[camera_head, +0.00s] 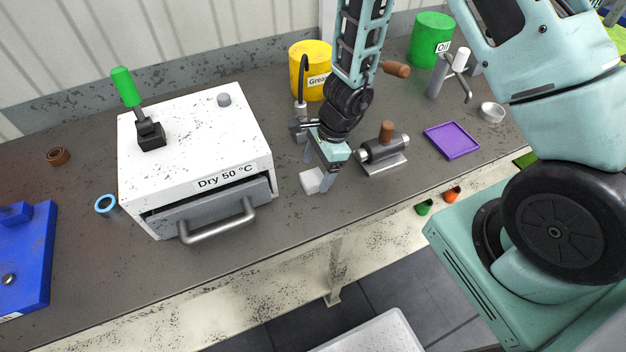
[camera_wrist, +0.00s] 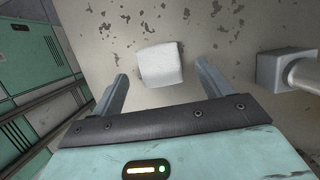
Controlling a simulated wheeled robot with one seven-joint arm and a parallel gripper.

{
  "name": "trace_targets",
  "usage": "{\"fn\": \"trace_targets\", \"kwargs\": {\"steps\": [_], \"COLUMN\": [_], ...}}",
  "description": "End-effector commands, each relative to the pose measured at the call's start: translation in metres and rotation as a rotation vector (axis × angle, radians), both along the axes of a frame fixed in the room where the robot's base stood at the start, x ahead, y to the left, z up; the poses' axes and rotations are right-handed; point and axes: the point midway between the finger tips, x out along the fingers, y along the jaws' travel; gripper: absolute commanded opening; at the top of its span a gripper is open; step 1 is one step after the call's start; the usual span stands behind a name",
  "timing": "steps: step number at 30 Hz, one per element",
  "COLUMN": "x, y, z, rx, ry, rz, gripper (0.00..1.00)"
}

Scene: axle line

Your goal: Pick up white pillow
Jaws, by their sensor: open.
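The white pillow (camera_head: 311,181) is a small white block on the grey bench top, to the right of the white dryer box. In the wrist view the white pillow (camera_wrist: 160,65) lies just beyond the fingertips, roughly centred between them and slightly turned. My gripper (camera_head: 317,174) points down over it at the bench. In the wrist view my gripper (camera_wrist: 158,78) has its two fingers spread apart with nothing held between them. Part of the pillow is hidden behind a finger in the head view.
A white dryer box (camera_head: 195,150) with a front handle stands to the left. A grey cylinder fixture (camera_head: 383,150) with a brown knob is close on the right. A yellow grease can (camera_head: 311,75) stands behind. A purple tray (camera_head: 452,140) lies farther right. The bench's front edge is near.

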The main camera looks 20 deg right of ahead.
Motion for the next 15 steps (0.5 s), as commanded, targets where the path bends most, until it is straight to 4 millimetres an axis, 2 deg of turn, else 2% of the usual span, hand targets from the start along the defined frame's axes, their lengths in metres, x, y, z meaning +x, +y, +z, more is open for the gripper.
{"fn": "trace_targets", "kwargs": {"steps": [1,5,13,14,15], "x": [0.0,0.0,0.0,0.0,0.0], "y": [0.002,0.006,0.007,0.007,0.007], "z": [-0.009,-0.019,-0.02,-0.02,-0.02], "rx": [0.001,0.0,0.0,0.0,0.0], "ry": [0.002,0.001,-0.001,-0.001,-0.001], "rz": [0.0,0.001,0.002,0.002,0.002], "gripper": [0.78,0.78,0.78,0.73,0.61]}}
